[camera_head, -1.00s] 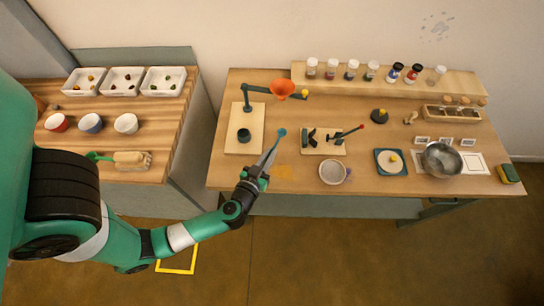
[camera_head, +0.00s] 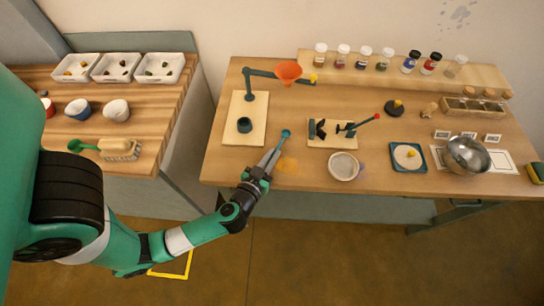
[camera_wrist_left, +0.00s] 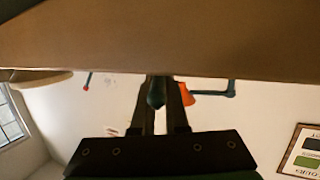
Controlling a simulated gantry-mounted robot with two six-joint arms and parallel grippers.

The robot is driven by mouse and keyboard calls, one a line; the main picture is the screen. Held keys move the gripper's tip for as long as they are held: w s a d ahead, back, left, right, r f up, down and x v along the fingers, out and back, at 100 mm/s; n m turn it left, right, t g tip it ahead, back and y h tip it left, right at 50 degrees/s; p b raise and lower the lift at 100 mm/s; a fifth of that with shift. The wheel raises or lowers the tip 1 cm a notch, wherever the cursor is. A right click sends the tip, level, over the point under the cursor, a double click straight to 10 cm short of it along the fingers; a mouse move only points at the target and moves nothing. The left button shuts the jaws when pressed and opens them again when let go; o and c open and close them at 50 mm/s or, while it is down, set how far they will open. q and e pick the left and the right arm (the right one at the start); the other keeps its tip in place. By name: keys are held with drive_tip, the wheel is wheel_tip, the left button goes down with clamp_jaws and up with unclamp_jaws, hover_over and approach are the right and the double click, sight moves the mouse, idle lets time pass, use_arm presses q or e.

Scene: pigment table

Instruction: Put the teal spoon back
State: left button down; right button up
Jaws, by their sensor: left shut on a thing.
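My left gripper (camera_head: 268,163) is shut on the teal spoon, whose rounded teal end (camera_head: 286,133) sticks out past the fingertips in the head view. In the left wrist view, the teal spoon (camera_wrist_left: 156,92) shows as a dark teal shape between the two fingers. The gripper is over the front part of the workbench, left of centre. Much of the spoon is hidden by the fingers. My right gripper is not in view.
Jars (camera_head: 365,58) line the back shelf. An orange stain (camera_head: 287,165) marks bare wood beside the gripper.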

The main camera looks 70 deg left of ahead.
use_arm(q)
drive_tip(key=shift+f, duration=0.7)
idle(0.3)
drive_tip(key=c, duration=0.8)
unclamp_jaws()
drive_tip(key=shift+c, duration=0.2)
drive_tip(key=shift+r, duration=0.1)
drive_tip(key=p+v, duration=0.3)
drive_tip(key=v, duration=0.8)
drive_tip(key=shift+s+d, duration=0.2)
